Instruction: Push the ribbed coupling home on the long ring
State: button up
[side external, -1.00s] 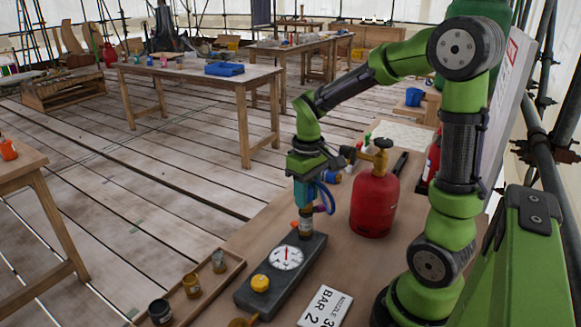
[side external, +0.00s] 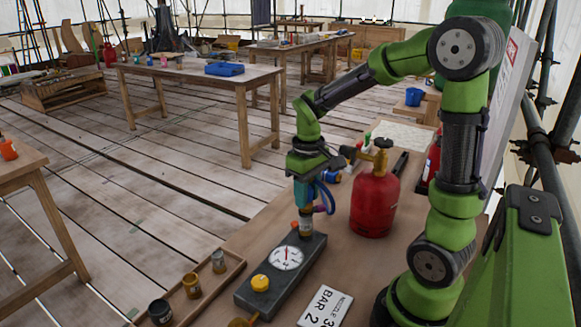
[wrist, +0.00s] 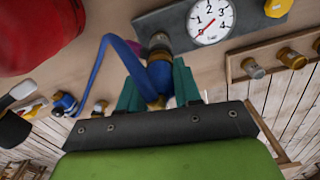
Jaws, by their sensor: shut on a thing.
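My gripper (side external: 304,205) points down over the far end of the dark gauge block (side external: 262,293), its teal fingers shut on the ribbed coupling. In the wrist view the coupling (wrist: 160,73) shows as a blue body between the fingers (wrist: 158,92), with a blue hose (wrist: 98,68) trailing from it. A grey cylindrical fitting (wrist: 158,41) stands on the block right at the coupling's end; I take it as the long ring. They look in line and touching or nearly so; how deep the coupling sits is hidden. The gauge dial (side external: 286,257) faces up, with a red needle.
A red gas cylinder (side external: 374,205) stands close to the right of my gripper. A yellow knob (side external: 260,283) is on the block's near end. A wooden tray (side external: 231,262) with several small fittings lies to the left. A printed card (side external: 325,307) lies at the front.

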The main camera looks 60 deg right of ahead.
jog(key=shift+f, duration=0.6)
dwell(0.3)
jog(key=o, duration=1.1)
jog(key=shift+c, duration=0.2)
notch_tip(320, 180, up, 17)
jog(key=shift+f, duration=0.1)
jog(key=s+a+f+m+t+y, duration=0.1)
jog(key=s+a+f+t, duration=0.1)
jog(key=a, duration=0.4)
jog(key=s+a+f+m+t+y, duration=0.1)
jog(key=s+a+f+t, duration=0.2)
jog(key=s+a+t, duration=0.1)
jog(key=a+t, duration=0.1)
jog(key=a, duration=0.1)
jog(key=shift+s+a+f, duration=0.2)
jog(key=shift+a, duration=0.2)
